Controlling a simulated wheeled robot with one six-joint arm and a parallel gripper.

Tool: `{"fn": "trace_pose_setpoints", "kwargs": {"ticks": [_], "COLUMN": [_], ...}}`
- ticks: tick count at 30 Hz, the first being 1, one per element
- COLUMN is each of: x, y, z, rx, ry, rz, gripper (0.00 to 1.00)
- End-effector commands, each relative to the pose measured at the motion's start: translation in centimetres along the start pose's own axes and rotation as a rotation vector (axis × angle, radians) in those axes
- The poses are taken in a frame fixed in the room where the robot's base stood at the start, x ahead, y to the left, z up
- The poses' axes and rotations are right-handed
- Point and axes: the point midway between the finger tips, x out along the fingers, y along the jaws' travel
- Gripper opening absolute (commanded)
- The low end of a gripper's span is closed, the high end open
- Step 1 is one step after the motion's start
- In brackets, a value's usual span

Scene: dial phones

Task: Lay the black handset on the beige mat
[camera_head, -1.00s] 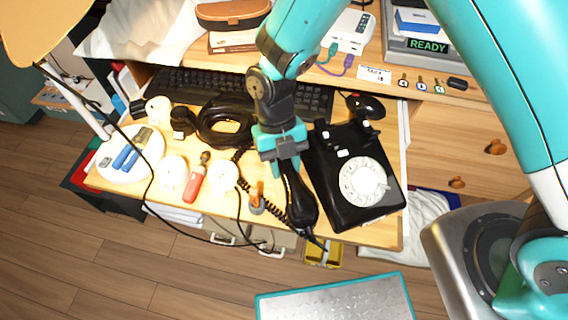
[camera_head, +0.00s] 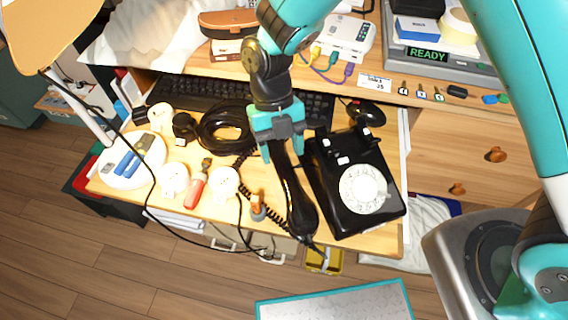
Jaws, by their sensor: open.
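The black handset (camera_head: 298,206) lies lengthwise on the desk, just left of the black dial phone (camera_head: 338,181). Its lower end is near the desk's front edge. Its coiled cord runs along its left side. My gripper (camera_head: 282,153) is open over the handset's upper end, with one finger on each side. The gripper hides that end, and I cannot tell whether the fingers touch it. The phone's cradle is empty. I cannot make out a beige mat apart from the light wooden desktop.
White round sockets (camera_head: 224,183), a red-handled tool (camera_head: 196,188) and a coiled black cable (camera_head: 225,126) crowd the desk to the left. A keyboard (camera_head: 190,93) lies behind. A black mouse (camera_head: 366,112) sits behind the phone. A shelf with small boxes is at the back.

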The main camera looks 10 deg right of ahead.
Motion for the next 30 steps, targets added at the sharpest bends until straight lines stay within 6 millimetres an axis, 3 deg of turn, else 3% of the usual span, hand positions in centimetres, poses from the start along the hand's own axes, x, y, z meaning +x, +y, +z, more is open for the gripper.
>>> {"fn": "trace_pose_setpoints", "kwargs": {"ticks": [3, 7, 16, 19, 23, 30], "x": [-2.7, -4.7, -6.1, -7.0, -9.6, -14.1], "y": [0.0, 0.0, -0.1, -0.4, -1.7, -4.9], "z": [0.0, 0.0, -0.1, -0.7, -2.9, -9.8], "rx": [0.000, -0.001, 0.008, 0.087, 0.379, 1.204], "ry": [-0.004, -0.002, -0.001, -0.014, -0.051, -0.059], "rz": [0.001, 0.001, 0.001, 0.015, 0.077, 0.289], "gripper": [0.59, 0.59, 0.59, 0.59, 0.59, 0.59]}}
